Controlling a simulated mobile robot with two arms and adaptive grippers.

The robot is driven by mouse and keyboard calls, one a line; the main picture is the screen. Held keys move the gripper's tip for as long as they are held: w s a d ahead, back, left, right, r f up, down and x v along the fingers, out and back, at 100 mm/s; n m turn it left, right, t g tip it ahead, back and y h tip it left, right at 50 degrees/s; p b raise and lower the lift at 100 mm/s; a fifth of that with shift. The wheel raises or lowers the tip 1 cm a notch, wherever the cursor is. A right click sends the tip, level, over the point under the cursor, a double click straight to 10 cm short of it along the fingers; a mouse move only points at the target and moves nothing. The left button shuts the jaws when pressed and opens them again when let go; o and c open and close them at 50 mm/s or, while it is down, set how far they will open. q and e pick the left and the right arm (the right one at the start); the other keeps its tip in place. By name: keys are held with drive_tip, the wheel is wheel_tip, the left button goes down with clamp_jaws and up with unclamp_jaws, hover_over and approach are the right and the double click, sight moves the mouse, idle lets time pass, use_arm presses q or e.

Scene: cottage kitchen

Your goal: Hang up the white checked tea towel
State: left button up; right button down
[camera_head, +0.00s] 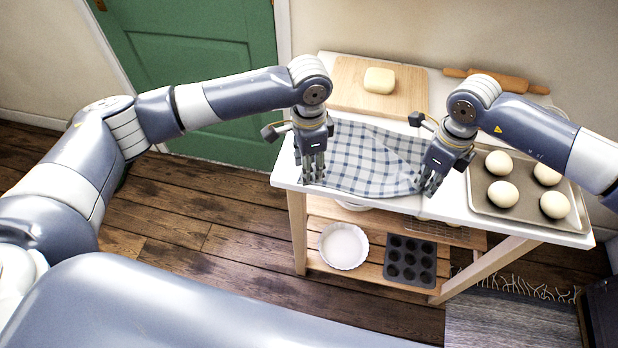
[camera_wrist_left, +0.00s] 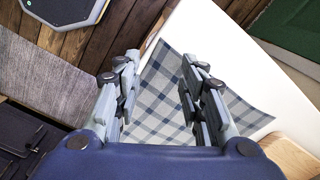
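The white and blue checked tea towel (camera_head: 372,158) lies flat on the white top of a kitchen cart, a little rumpled at its right side. It also shows beyond the fingers in the left wrist view (camera_wrist_left: 160,105). My left gripper (camera_head: 313,176) points down at the towel's left front corner. Its fingers stand apart with nothing between them in the left wrist view (camera_wrist_left: 158,85). My right gripper (camera_head: 428,188) points down at the towel's right front edge, its fingers a little apart. I cannot tell whether either gripper's fingertips touch the cloth.
The white cart top (camera_head: 330,194) also holds a wooden board (camera_head: 349,92) with a pale block (camera_head: 379,80), a rolling pin (camera_head: 500,80), and a baking tray (camera_head: 480,205) with several dough balls. A white dish (camera_head: 343,246) and a dark muffin tin (camera_head: 410,260) sit on the lower shelf.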

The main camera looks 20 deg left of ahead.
use_arm(q)
drive_tip(key=shift+f, duration=1.55)
clamp_jaws()
drive_tip(key=shift+r, duration=2.5)
